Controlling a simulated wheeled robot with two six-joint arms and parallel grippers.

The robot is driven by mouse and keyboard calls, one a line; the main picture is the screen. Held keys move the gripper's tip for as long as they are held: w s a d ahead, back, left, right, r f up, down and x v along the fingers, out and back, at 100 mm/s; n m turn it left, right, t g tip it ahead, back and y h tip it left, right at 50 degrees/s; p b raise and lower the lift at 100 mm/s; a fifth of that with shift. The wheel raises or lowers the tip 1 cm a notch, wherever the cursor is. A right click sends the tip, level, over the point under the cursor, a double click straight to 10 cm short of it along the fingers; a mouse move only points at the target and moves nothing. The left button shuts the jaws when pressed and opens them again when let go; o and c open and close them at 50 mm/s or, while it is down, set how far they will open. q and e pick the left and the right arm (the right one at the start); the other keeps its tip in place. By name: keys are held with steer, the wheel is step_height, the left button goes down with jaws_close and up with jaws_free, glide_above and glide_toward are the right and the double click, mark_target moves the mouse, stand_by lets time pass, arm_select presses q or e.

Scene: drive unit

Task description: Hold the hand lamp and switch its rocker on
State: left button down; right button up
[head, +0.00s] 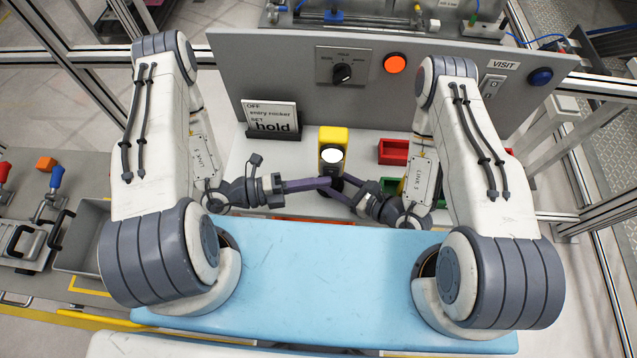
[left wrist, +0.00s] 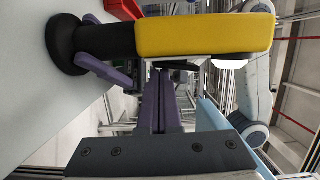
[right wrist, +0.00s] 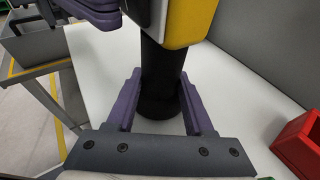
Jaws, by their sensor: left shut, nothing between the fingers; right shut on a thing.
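The hand lamp has a yellow head (head: 333,137) and a black handle (right wrist: 160,85). It stands upright on the white worktop. Its round white lens (head: 331,156) faces me and looks bright; I cannot tell for sure that it is lit. My right gripper (right wrist: 158,90) is shut on the black handle, one purple finger on each side. My left gripper (left wrist: 160,72) is shut and empty. Its fingertips are at the lens side of the lamp, near a small dark part (left wrist: 176,65) below the yellow head. Whether they touch is unclear, and the rocker's position cannot be read.
A sign (head: 272,118) reading "OFF", "entry rocker", "SET", "hold" stands behind left. A red bin (head: 393,151) is right of the lamp. The grey panel behind carries a knob (head: 342,73), an orange button (head: 395,63) and a blue button (head: 541,76). Worktop left of the lamp is clear.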

arm_select(q)
steer(key=s+a+f, duration=0.1)
steer(key=s+a, duration=0.5)
steer(key=a, duration=0.3)
steer(key=shift+s+a, duration=0.2)
steer(key=shift+a, duration=0.2)
stand_by(0.4)
arm_select(e)
steer(key=o, duration=1.1)
steer(key=shift+c, duration=0.2)
steer(key=shift+d, duration=0.1)
